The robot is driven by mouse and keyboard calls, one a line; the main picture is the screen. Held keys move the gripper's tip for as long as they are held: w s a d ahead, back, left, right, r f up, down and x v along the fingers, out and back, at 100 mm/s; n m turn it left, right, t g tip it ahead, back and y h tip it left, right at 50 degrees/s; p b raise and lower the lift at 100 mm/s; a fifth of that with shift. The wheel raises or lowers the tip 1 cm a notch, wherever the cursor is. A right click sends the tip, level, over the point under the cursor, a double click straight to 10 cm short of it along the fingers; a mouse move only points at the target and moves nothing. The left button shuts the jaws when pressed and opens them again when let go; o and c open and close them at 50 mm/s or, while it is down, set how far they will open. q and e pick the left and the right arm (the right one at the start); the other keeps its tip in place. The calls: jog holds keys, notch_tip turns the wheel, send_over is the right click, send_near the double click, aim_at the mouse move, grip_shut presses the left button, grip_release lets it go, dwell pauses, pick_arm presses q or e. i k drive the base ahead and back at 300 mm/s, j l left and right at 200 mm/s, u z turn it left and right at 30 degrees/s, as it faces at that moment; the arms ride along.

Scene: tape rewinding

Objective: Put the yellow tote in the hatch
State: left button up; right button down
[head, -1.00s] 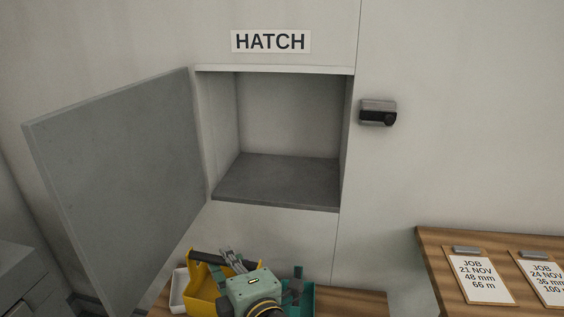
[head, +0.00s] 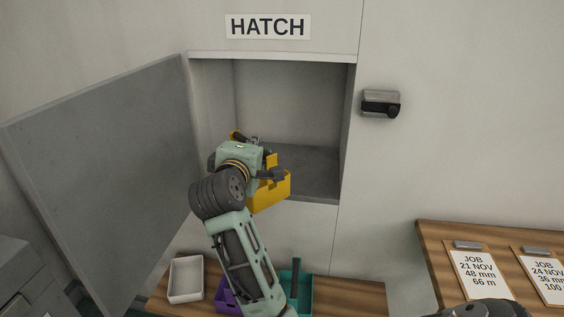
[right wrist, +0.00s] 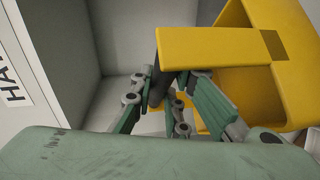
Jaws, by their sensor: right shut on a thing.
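The yellow tote (head: 270,192) hangs in front of the lower part of the open hatch (head: 318,172). It overlaps the front edge of the hatch floor in the head view; I cannot tell whether any of it is inside. My right gripper (head: 262,158) is shut on the tote's handle, and my wrist partly hides the tote. In the right wrist view, the fingers (right wrist: 170,86) close around the dark handle bar beside the yellow tote (right wrist: 292,25). The visible hatch interior is empty.
The grey hatch door (head: 100,170) stands open on the left. A latch box (head: 381,103) is on the wall at right. Below, a wooden bench (head: 350,302) holds a white bin (head: 186,281), a purple bin (head: 226,297) and a teal bin (head: 306,287). Job cards lie on the right-hand table (head: 436,252).

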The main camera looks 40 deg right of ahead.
aim_at(281, 164)
jog(key=i+l, duration=0.15)
jog(key=l, duration=0.2)
jog(key=i+l, duration=0.2)
jog(key=l, duration=0.15)
jog(key=i+l, duration=0.15)
jog(key=l, duration=0.2)
